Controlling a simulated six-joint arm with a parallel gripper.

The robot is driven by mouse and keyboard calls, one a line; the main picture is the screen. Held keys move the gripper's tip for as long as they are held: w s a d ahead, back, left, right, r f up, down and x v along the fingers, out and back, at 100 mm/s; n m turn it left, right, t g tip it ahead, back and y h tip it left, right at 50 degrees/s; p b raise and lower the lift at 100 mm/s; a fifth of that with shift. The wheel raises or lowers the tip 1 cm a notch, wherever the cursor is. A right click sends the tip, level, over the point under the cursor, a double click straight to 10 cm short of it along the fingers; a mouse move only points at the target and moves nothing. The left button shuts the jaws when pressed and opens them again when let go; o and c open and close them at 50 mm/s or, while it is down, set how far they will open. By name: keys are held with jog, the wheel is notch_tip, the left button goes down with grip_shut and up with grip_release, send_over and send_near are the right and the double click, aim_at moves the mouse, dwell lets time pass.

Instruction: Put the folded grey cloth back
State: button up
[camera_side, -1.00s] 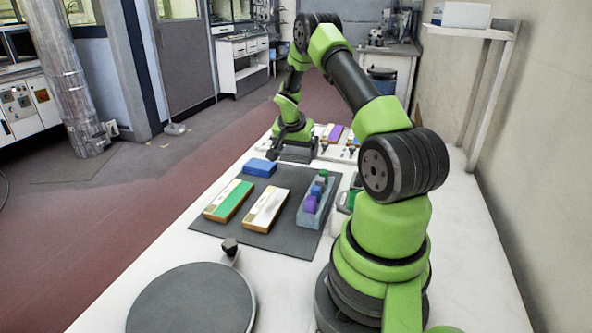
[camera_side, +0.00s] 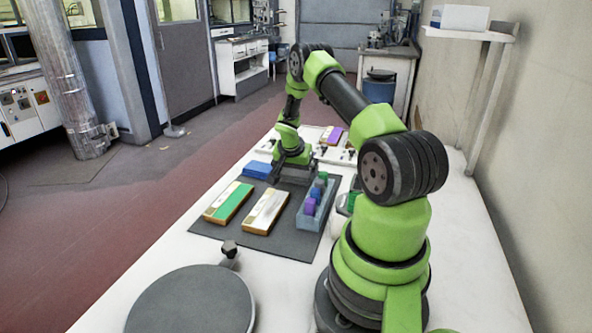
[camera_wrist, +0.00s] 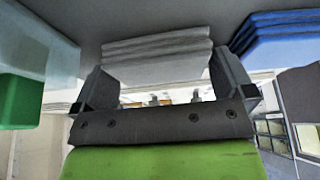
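The folded grey cloth (camera_wrist: 158,52), a layered light-grey stack, sits between the two fingers of my gripper (camera_wrist: 163,82) in the wrist view. Its sides meet both fingers, so the gripper looks shut on it. In the side view my gripper (camera_side: 292,177) is low over the far part of the dark mat (camera_side: 285,243), between a folded blue cloth (camera_side: 257,170) and the blue bin. The grey cloth is hard to make out there against the gripper. The blue cloth is also close on the right in the wrist view (camera_wrist: 278,35).
A translucent blue bin (camera_side: 305,223) with several coloured blocks stands right of my gripper. A green-and-white box (camera_side: 229,202) and a white-and-tan box (camera_side: 265,211) lie nearer on the mat. A pale tray (camera_side: 345,158) lies behind. A round grey disc (camera_side: 190,303) is in front.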

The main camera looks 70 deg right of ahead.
jog(key=w+a+r+n+t, duration=0.1)
jog(key=a+r+n, duration=0.1)
jog(key=a+r, duration=0.65)
jog(key=w+a+r+n+t, duration=0.15)
jog(key=a+r, duration=0.35)
jog(key=r, duration=0.7)
jog(key=s+a+r+n+t+y, duration=0.1)
jog(key=s+a+r+n+y, duration=0.1)
jog(key=a, duration=0.6)
jog(key=s+a+r+n+t+y, duration=0.2)
jog(key=s+a+r+n, duration=0.2)
jog(key=a, duration=0.4)
jog(key=s+a+r+n+t+y, duration=0.1)
jog(key=s+a+r+n+y, duration=0.1)
jog(key=s+a, duration=0.4)
jog(key=shift+a+r+n+t, duration=0.35)
jog(key=shift+a+r+n, duration=0.5)
jog(key=shift+a+n, duration=0.35)
